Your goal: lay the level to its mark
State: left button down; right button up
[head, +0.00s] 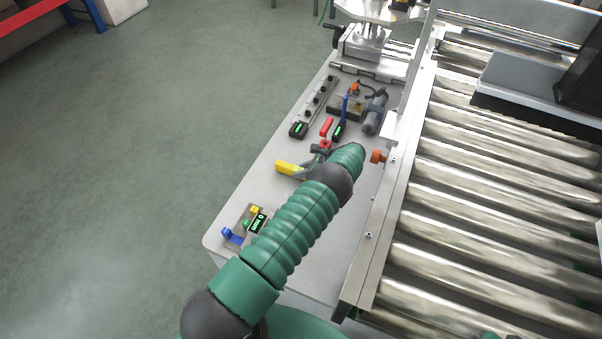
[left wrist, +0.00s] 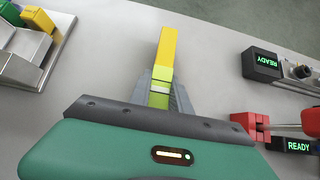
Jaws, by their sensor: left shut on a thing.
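The level is a small yellow bar (head: 290,168) in the head view, above or on the grey table beside my green left arm. It also shows in the left wrist view (left wrist: 167,52), with a bright yellow-green part between the fingers. My left gripper (head: 313,170) is shut on the level, one grey finger on each side of it in the left wrist view (left wrist: 160,92). The yellow end sticks out past the fingertips. I cannot tell whether it touches the table. I cannot make out its mark. My right gripper is not in view.
A block with blue, green and yellow pieces (head: 243,226) stands at the table's near left corner. A rail with a lit box (head: 299,130), a red-handled clamp (head: 326,130) and a grey cylinder (head: 375,112) stand farther back. The roller conveyor (head: 480,200) borders the right. Bare table (head: 262,190) shows left of my arm.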

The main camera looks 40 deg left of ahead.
pick_arm(q)
jog(key=shift+d+f+b, duration=0.1)
jog(key=shift+d+b, duration=0.1)
jog(key=shift+b, duration=0.15)
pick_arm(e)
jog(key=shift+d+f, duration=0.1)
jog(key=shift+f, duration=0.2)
pick_arm(q)
jog(key=shift+a, duration=0.1)
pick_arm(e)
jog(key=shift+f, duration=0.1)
pick_arm(q)
jog(key=shift+b, duration=0.4)
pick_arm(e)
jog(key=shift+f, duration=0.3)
